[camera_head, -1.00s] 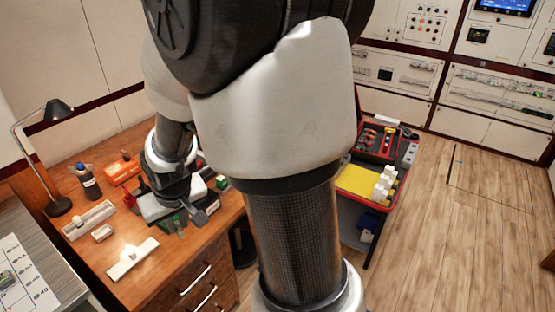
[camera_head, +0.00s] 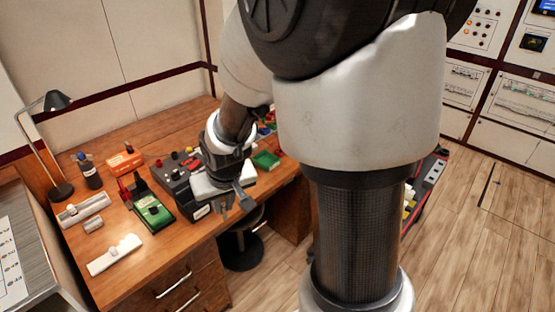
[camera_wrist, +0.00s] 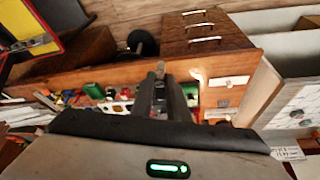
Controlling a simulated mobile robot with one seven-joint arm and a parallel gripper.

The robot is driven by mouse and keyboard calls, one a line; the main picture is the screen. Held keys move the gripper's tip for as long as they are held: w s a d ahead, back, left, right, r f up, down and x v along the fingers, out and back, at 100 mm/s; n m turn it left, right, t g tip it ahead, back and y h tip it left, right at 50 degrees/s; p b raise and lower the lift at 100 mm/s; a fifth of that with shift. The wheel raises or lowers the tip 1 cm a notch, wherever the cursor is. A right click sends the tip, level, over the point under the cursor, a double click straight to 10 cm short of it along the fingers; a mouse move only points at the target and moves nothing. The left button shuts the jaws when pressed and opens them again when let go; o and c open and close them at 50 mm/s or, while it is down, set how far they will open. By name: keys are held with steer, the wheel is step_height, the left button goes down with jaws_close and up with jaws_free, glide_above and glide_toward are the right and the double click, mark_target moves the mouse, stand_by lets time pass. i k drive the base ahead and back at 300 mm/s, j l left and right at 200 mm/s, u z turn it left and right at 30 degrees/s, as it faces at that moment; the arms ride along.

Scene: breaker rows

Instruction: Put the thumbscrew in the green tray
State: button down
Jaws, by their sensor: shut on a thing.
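My gripper (camera_head: 234,204) is above the desk's front edge, in front of a dark grey instrument box. In the wrist view its two dark fingers (camera_wrist: 162,94) are close together on a small greyish piece, the thumbscrew (camera_wrist: 160,69), which shows at their tips. In the head view the thumbscrew is too small to make out. The green tray (camera_head: 266,160) lies on the desk, to the right of and behind my gripper, apart from it. It also shows left of the fingers in the wrist view (camera_wrist: 93,90).
A dark instrument box (camera_head: 178,186) and a green-faced device (camera_head: 152,212) stand left of my gripper. A black stool (camera_head: 241,249) stands below the desk edge.

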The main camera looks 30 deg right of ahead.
mark_target(262, 161)
steer(key=i+l, duration=0.3)
steer(key=l, duration=0.15)
steer(key=i+l+z, duration=0.1)
steer(key=i+l, duration=0.15)
steer(key=l, duration=0.2)
steer(key=i+l, duration=0.5)
steer(key=i, duration=0.25)
